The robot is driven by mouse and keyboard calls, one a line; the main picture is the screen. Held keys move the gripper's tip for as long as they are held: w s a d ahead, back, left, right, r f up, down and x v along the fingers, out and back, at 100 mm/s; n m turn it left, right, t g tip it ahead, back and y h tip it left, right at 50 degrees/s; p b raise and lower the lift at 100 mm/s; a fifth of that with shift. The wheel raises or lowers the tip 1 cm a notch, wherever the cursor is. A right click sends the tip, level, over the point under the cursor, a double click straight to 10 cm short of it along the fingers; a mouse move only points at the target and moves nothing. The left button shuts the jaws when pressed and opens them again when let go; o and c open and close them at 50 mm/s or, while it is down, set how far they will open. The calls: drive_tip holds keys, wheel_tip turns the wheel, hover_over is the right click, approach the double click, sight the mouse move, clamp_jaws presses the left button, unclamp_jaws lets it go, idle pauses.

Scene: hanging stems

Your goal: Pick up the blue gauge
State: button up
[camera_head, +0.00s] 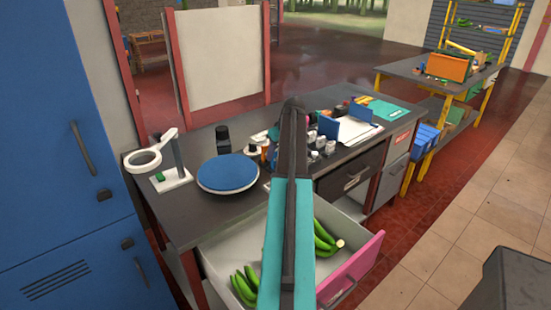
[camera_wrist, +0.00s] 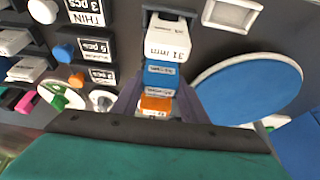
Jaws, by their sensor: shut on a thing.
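In the wrist view a blue gauge (camera_wrist: 160,76) with a white label lies between the two fingers of my gripper (camera_wrist: 163,88). The fingers touch its sides, and the gripper is shut on it. A white gauge marked 31 mm (camera_wrist: 168,40) is just beyond the blue one, in line with it. An orange gauge (camera_wrist: 155,103) is on the near side, partly hidden by my gripper's body. In the head view my arm hides the gripper and the blue gauge. I cannot tell whether the gauge is clear of the surface.
A blue round plate (camera_head: 228,174) is close beside the gripper, also in the wrist view (camera_wrist: 250,88). Labelled blocks (camera_wrist: 92,48) crowd the other side. An open drawer (camera_head: 215,262) with green bananas juts out in front.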

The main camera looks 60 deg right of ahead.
drive_tip(key=shift+r, duration=0.1)
drive_tip(key=shift+r+b, duration=1)
drive_tip(key=shift+r, duration=3.9)
